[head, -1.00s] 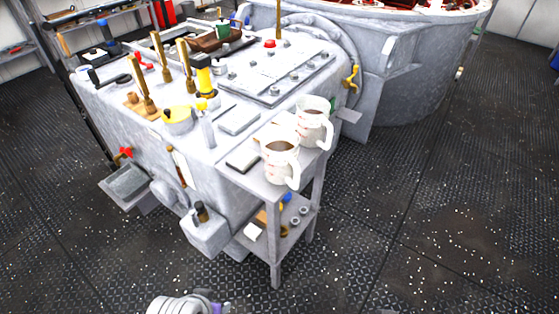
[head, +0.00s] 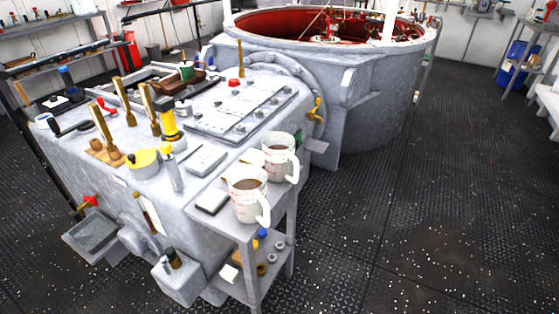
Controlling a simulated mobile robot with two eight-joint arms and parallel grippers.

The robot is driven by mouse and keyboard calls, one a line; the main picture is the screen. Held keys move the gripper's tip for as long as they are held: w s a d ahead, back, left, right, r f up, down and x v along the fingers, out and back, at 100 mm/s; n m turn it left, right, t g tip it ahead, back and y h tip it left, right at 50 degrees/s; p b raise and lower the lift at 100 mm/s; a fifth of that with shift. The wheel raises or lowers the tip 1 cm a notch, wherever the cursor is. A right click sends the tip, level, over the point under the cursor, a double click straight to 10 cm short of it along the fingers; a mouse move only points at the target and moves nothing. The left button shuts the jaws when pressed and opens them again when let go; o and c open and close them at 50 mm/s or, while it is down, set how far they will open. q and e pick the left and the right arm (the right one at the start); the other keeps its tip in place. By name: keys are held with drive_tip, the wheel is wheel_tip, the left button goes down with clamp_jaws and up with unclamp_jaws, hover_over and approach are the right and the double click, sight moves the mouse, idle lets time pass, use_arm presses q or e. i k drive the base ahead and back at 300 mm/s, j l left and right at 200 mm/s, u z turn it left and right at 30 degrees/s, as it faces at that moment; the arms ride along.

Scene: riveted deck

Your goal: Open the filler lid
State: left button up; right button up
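The grey machine housing (head: 215,165) fills the left and middle of the head view. On its top is a round yellow cap-like part (head: 143,159), seated low near the front edge. Beside it stand a yellow cylinder with a dark band (head: 170,126) and a small grey spout with a yellow tip (head: 172,170). A bolted grey cover plate (head: 240,108) with a red knob lies further back. I cannot tell for sure which part is the filler lid; the yellow cap looks closed. Neither of my grippers is in view.
A small side table (head: 232,223) at the housing's front right corner holds two measuring jugs (head: 248,195) (head: 280,157) with dark liquid. Brass levers (head: 125,103) stand upright on the housing. A large open tub (head: 365,90) is behind. The floor at right is clear.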

sight(142, 158)
drive_tip(key=i+j+z, duration=0.1)
drive_tip(key=j, duration=0.55)
drive_tip(key=j+z, duration=0.1)
drive_tip(key=j, duration=0.55)
